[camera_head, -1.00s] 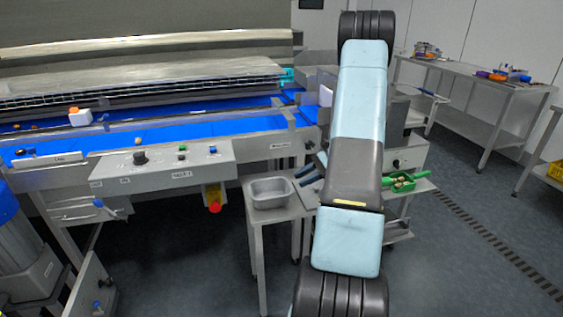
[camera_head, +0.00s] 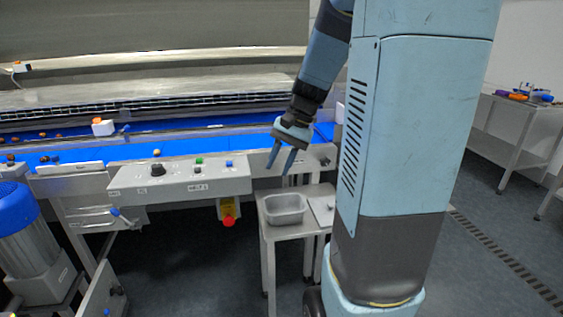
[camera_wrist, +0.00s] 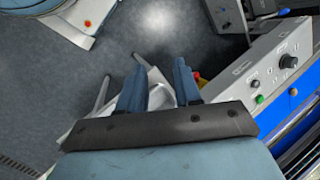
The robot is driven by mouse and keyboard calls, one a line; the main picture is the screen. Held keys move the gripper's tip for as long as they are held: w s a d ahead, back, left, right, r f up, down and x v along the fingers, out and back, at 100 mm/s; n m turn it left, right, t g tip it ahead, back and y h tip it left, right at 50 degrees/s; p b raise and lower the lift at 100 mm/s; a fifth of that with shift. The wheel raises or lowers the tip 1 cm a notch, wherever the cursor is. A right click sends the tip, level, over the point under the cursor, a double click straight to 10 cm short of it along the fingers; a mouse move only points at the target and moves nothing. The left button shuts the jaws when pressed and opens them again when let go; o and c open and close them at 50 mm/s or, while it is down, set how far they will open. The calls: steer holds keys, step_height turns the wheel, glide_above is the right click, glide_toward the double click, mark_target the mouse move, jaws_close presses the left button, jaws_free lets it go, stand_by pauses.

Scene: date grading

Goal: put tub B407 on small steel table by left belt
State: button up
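A grey open-topped tub (camera_head: 286,216) sits upright on a small steel table (camera_head: 290,236) in front of the belt machine. No label is readable on it, so I cannot tell whether it is B407. In the head view my gripper (camera_head: 281,163) points down above the tub, apart from it, with its two blue fingers spread and nothing between them. In the wrist view my gripper (camera_wrist: 160,82) also has a gap between its fingers. Pale table parts show behind them, and the tub cannot be made out there.
A blue belt (camera_head: 90,157) with a few dates runs behind a control panel (camera_head: 180,178) with a red stop button (camera_head: 228,220). A flat plate (camera_head: 321,210) lies right of the tub. A blue motor (camera_head: 22,235) stands at left. A steel bench (camera_head: 515,108) stands at right.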

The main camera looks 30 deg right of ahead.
steer(key=s+a+r+n+t+h, duration=0.2)
steer(key=s+a+r+n, duration=0.1)
steer(key=s, duration=0.4)
steer(key=s+a+r+n+t+h, duration=0.2)
steer(key=s+a+r+n+t, duration=0.1)
steer(key=s, duration=0.4)
step_height(320, 180, up, 2)
steer(key=shift+a+r+n+h, duration=0.15)
steer(key=shift+a+n+h, duration=0.3)
steer(key=shift+n, duration=0.35)
